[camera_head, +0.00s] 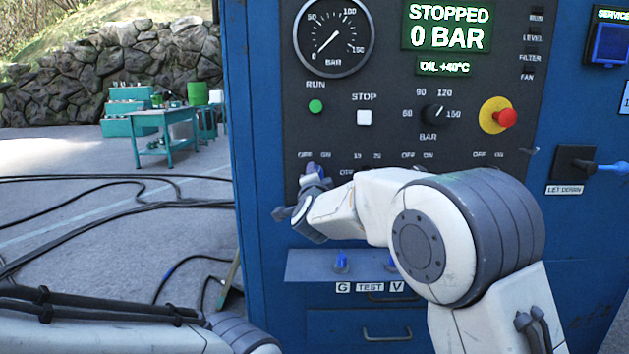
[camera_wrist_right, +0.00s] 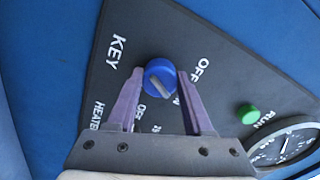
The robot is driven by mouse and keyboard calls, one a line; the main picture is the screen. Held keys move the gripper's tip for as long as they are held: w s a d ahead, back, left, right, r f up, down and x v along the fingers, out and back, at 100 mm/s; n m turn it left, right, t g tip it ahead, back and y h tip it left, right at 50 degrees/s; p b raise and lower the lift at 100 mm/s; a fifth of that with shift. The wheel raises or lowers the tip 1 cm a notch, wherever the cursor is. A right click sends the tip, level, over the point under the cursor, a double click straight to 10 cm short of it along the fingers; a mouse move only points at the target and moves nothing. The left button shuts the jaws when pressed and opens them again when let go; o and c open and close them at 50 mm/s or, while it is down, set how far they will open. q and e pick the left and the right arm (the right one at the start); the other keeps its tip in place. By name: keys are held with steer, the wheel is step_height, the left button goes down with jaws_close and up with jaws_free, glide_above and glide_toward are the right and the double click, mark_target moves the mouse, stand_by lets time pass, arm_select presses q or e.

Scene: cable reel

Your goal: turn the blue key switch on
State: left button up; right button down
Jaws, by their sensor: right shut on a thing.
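The blue key switch (camera_wrist_right: 160,72) is a round blue knob with a light grey bar across its face, on the dark panel near the KEY and OFF labels. In the right wrist view the bar lies diagonally, its lower end leaning right. My right gripper (camera_wrist_right: 160,85) has its two purple fingers on either side of the knob, shut on it. In the head view my right gripper (camera_head: 314,182) is at the lower left of the panel, beneath an OFF ON label, and mostly hides the key switch there. My left gripper is out of the frame.
The panel carries a pressure gauge (camera_head: 334,37), a green RUN button (camera_head: 316,106), a white STOP button (camera_head: 364,117) and a red emergency button (camera_head: 504,118). The display (camera_head: 447,27) reads STOPPED, 0 BAR. A blue-handled lever (camera_head: 600,168) juts out at right.

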steer(key=shift+c, duration=1.5)
jaws_free()
steer(key=s, duration=1)
steer(key=shift+s, duration=0.25)
steer(key=shift+f, duration=0.1)
